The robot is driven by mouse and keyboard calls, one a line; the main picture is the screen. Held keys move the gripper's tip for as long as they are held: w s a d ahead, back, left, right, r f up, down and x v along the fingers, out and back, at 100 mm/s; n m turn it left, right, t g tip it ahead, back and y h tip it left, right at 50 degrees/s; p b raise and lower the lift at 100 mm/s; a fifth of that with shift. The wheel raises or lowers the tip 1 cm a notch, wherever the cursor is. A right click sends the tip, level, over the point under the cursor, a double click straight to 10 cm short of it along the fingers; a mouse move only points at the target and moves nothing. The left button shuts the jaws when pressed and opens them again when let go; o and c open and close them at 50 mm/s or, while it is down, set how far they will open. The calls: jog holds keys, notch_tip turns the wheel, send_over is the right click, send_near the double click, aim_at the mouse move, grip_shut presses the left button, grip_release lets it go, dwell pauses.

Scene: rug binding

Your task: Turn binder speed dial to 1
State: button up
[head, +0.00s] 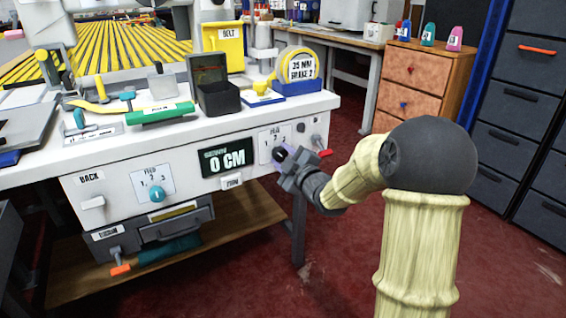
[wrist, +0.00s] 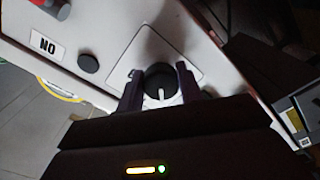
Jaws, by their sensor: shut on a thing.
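My gripper (head: 284,156) is at the right end of the white machine front (head: 225,197) in the head view. In the wrist view its two dark fingers (wrist: 158,74) are shut on opposite sides of a round black dial (wrist: 160,84) with a white pointer line. The line points toward the bottom of the wrist view. The dial sits on a light plate (head: 268,136) marked with numbers, a 2 and a 3 readable in the head view; my gripper hides the rest. A second dial, teal (head: 157,194), sits on the left on its own numbered plate and is not touched.
The wrist view also shows a black round knob (wrist: 88,63) and a label reading NO (wrist: 47,46). The red floor (head: 345,262) is open.

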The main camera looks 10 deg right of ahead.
dwell(0.3)
jog(key=o, duration=1)
jog(key=shift+v, duration=8.7)
